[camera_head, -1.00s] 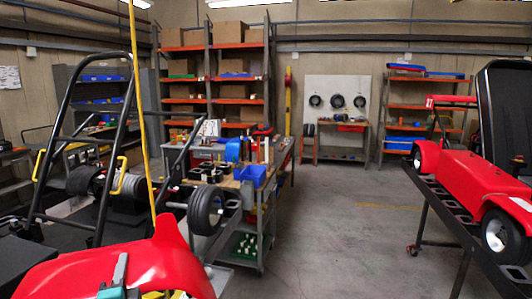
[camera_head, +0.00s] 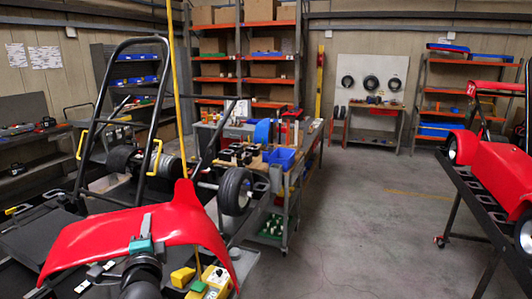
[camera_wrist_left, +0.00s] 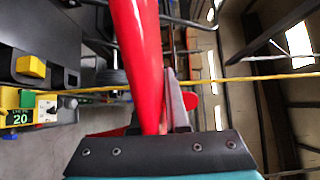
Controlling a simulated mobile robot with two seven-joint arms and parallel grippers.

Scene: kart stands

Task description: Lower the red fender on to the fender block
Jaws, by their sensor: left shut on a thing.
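The red fender (camera_head: 95,232) is a curved, glossy shell with a raised peak at its right end. It hangs in the air at the lower left of the head view. My left gripper (camera_head: 141,245), with grey and teal parts, is shut on its near edge. In the left wrist view the red fender (camera_wrist_left: 143,60) rises from between the fingers (camera_wrist_left: 160,133), seen nearly edge-on. I cannot pick out the fender block with certainty; a small yellow block (camera_head: 182,277) shows below the fender. My right gripper is not in view.
A yellow box with a display (camera_head: 214,283) stands below the fender's right end. A thin yellow vertical line (camera_head: 176,90) passes behind it. A black tubular kart frame (camera_head: 100,110) with a wheel (camera_head: 236,191) stands behind. The floor (camera_head: 350,240) at centre right is clear.

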